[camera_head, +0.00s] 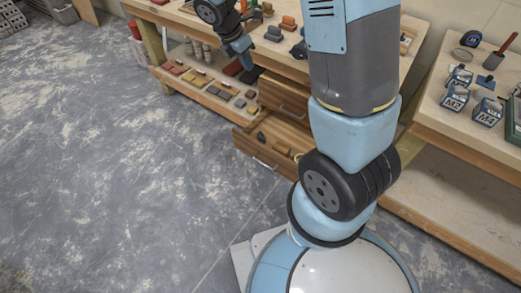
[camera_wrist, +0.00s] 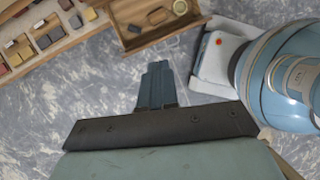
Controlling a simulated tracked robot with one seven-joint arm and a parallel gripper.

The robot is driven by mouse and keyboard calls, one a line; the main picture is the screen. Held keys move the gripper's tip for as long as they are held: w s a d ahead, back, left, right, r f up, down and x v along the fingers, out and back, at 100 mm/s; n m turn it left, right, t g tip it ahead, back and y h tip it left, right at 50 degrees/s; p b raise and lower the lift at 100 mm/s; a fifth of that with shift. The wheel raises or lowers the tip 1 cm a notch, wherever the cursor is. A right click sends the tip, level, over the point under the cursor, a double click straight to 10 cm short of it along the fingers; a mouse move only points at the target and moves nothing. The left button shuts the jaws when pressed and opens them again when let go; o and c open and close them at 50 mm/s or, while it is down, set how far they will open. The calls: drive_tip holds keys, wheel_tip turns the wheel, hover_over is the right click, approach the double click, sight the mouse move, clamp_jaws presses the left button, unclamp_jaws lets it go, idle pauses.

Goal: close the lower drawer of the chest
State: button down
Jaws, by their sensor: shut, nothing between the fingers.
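The wooden chest stands under the workbench, partly behind my arm. Its lower drawer (camera_head: 262,152) is pulled out, with a light handle on its front. A dark item and a small round one lie in it. The drawer also shows at the top of the wrist view (camera_wrist: 160,39). The upper drawer (camera_head: 284,98) sits above it, much less far out, if at all. My gripper (camera_head: 247,68) is shut and empty, above and behind the open drawer in the head picture. In the wrist view its closed fingers (camera_wrist: 157,68) point toward the drawer front, apart from it over the floor.
A low shelf (camera_head: 200,84) with several coloured blocks lies left of the chest. Tools and blocks stand on the workbench top (camera_head: 180,15). The grey floor (camera_head: 110,150) in front and left is clear.

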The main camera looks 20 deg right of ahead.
drive_tip(key=w+a+f+n+g+h, duration=0.1)
drive_tip(key=a+f+n, duration=0.1)
drive_tip(key=f+n, duration=0.6)
drive_tip(key=w+a+f+n+h, duration=0.1)
drive_tip(key=a+f+n, duration=0.15)
drive_tip(key=f, duration=0.95)
drive_tip(key=n+h, duration=0.1)
drive_tip(key=n, duration=1)
approach(266, 153)
drive_tip(key=f, duration=0.1)
drive_tip(key=d+f, duration=0.1)
drive_tip(key=s+f, duration=0.1)
drive_tip(key=shift+s+d+f, duration=0.15)
drive_tip(key=shift+d+f, duration=0.15)
drive_tip(key=shift+d, duration=0.05)
drive_tip(key=shift+w+d, duration=0.45)
drive_tip(key=shift+d, duration=0.2)
